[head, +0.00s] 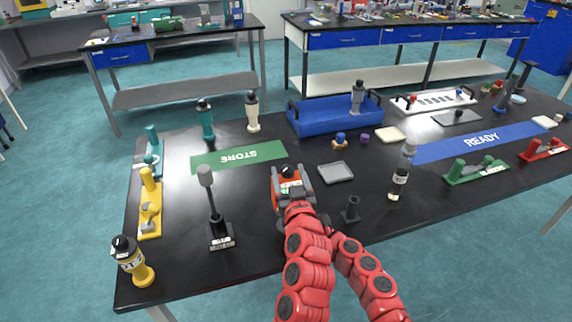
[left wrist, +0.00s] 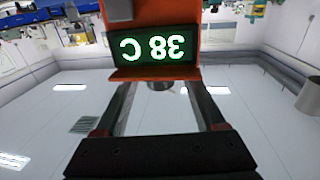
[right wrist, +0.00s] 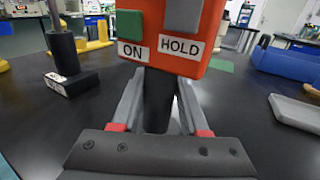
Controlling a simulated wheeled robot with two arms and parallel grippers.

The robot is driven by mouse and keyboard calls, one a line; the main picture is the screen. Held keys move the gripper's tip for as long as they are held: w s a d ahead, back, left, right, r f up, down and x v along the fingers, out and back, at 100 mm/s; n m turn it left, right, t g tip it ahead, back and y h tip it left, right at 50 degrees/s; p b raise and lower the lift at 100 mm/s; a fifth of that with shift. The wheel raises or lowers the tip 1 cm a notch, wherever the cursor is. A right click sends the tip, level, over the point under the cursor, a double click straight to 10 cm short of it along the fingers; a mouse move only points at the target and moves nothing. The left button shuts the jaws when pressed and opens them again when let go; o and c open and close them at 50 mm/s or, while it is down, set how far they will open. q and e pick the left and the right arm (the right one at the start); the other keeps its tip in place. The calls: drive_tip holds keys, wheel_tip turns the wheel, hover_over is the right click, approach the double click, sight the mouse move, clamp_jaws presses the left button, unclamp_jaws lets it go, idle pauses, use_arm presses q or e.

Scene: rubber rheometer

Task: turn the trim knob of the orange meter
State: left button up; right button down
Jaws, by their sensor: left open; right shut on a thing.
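The orange meter (head: 281,190) is in front of me near the middle of the table, partly hidden by my arms. In the right wrist view the meter (right wrist: 178,30) shows a green ON button (right wrist: 130,23) and a grey HOLD button (right wrist: 183,14). My right gripper (right wrist: 158,95) is shut on its dark handle (right wrist: 158,103). In the left wrist view its lit display (left wrist: 157,47) reads 38 C upside down. A small dark round knob (left wrist: 160,86) shows at the housing's edge. My left gripper (left wrist: 160,98) is open, its fingers either side of the knob; contact cannot be told.
A grey tray (head: 335,172) lies right of the meter, and a dark stand (head: 351,212) is close to my right arm. A dark-based post (head: 220,236) stands left.

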use_arm(q)
drive_tip(key=s+d, duration=0.1)
drive_tip(key=s, duration=0.6)
drive_tip(key=shift+s+d, duration=0.15)
drive_tip(key=shift+s, duration=0.1)
drive_tip(key=w, duration=0.3)
drive_tip(key=w+a, duration=0.1)
drive_tip(key=w, duration=0.5)
drive_tip(key=shift+a, duration=0.3)
clamp_jaws()
